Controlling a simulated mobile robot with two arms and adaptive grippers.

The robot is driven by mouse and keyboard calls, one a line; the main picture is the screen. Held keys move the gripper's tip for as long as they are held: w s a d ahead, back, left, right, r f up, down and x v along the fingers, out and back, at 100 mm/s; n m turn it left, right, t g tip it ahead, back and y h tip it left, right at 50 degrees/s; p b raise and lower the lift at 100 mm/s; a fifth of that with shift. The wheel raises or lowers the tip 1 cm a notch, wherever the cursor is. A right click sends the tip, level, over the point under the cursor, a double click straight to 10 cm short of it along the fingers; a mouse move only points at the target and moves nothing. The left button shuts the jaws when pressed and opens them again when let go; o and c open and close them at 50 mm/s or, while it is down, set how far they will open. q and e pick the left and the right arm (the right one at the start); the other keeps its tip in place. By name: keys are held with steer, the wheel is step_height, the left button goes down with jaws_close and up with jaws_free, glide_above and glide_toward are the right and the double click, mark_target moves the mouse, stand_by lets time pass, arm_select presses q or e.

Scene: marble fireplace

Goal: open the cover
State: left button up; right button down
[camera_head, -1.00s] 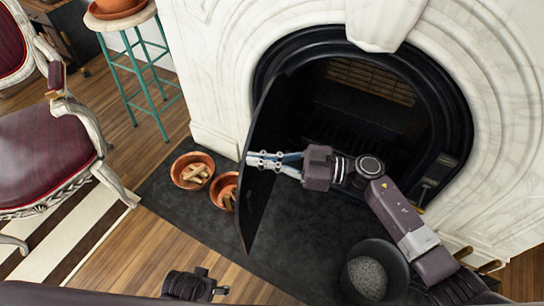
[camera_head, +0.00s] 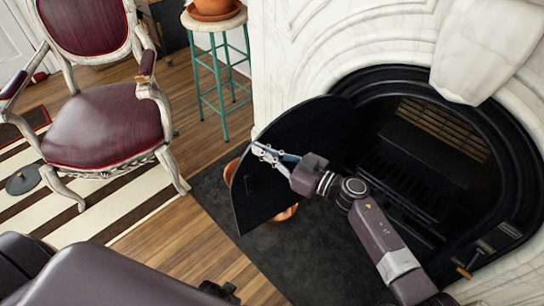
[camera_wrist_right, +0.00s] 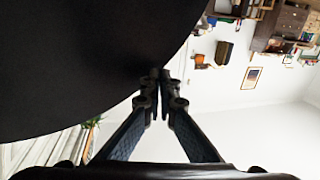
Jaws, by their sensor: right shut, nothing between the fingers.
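The cover (camera_head: 262,200) is a dark arched plate at the left of the black fireplace opening (camera_head: 425,165). It is swung well out from the opening, with its inner face toward me. My right gripper (camera_head: 262,151) is shut and empty, with its fingers over the cover's inner face. In the right wrist view, the cover (camera_wrist_right: 80,60) fills the upper left, with its curved edge beside the closed fingertips (camera_wrist_right: 160,80). I cannot tell whether the fingertips touch it. My left gripper is not in view.
Terracotta pots (camera_head: 285,214) are mostly hidden behind the cover on the dark hearth (camera_head: 300,260). A red chair (camera_head: 105,125) and a teal-legged stool (camera_head: 213,20) stand left. Handled tools (camera_head: 470,265) are at the right. White marble (camera_head: 400,35) surrounds the opening.

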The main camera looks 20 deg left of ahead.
steer(key=shift+w+a, duration=0.15)
steer(key=shift+a, duration=0.1)
